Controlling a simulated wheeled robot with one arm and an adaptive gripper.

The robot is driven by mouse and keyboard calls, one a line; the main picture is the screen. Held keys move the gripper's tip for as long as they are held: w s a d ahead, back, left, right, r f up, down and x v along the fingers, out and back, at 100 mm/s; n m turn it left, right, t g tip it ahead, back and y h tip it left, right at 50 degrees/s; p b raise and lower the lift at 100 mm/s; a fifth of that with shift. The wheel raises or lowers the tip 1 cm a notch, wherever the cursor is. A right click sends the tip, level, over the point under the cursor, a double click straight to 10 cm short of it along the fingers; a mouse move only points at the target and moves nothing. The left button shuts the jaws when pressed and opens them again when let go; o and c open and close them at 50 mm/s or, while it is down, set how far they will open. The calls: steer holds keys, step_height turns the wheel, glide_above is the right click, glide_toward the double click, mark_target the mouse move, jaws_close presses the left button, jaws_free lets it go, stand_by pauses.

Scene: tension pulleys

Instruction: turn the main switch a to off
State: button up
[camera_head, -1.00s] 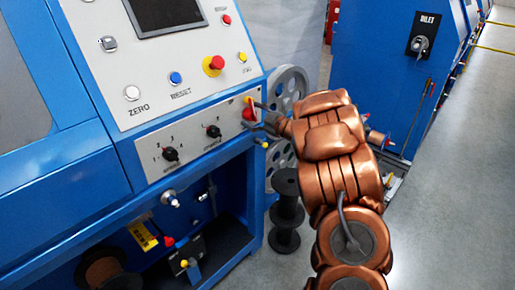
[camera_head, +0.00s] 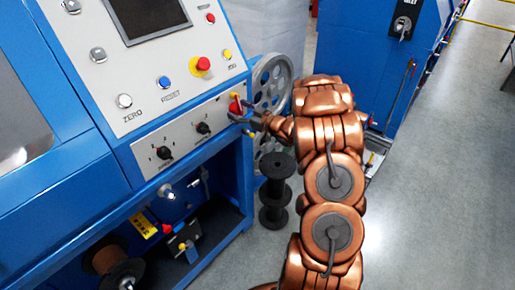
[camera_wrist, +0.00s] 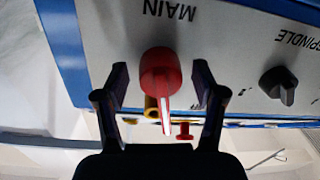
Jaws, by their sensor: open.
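The main switch (camera_wrist: 160,72) is a red rotary knob with a white-lined handle, on a grey panel marked MAIN. In the wrist view the panel appears upside down. It also shows in the head view as a red knob on a yellow plate (camera_head: 235,105), at the right end of the lower panel. My gripper (camera_wrist: 160,90) is open, with one dark finger on each side of the red knob. Gaps show between the fingers and the knob. In the head view my gripper (camera_head: 248,124) is right in front of the switch, partly covering its lower part.
A black SPINDLE knob (camera_wrist: 279,86) sits beside the switch. The upper panel has a red emergency button (camera_head: 203,64), a blue RESET button (camera_head: 164,83) and a white ZERO button (camera_head: 124,100). A grey wheel (camera_head: 273,85) and black spool (camera_head: 275,190) stand close behind my arm.

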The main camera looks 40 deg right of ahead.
steer(key=b+v, duration=0.3)
steer(key=v, duration=0.5)
steer(key=shift+d+r+m+g+h+p, duration=0.75)
steer(key=shift+r+m+g+h, duration=1.05)
steer(key=shift+r+g+h, duration=2)
steer(key=s+a+f+m+g+h+p, duration=0.1)
steer(key=s+a+m+g, duration=0.2)
steer(key=s+a, duration=1.4)
steer(key=s+g, duration=0.3)
steer(key=shift+s, duration=0.35)
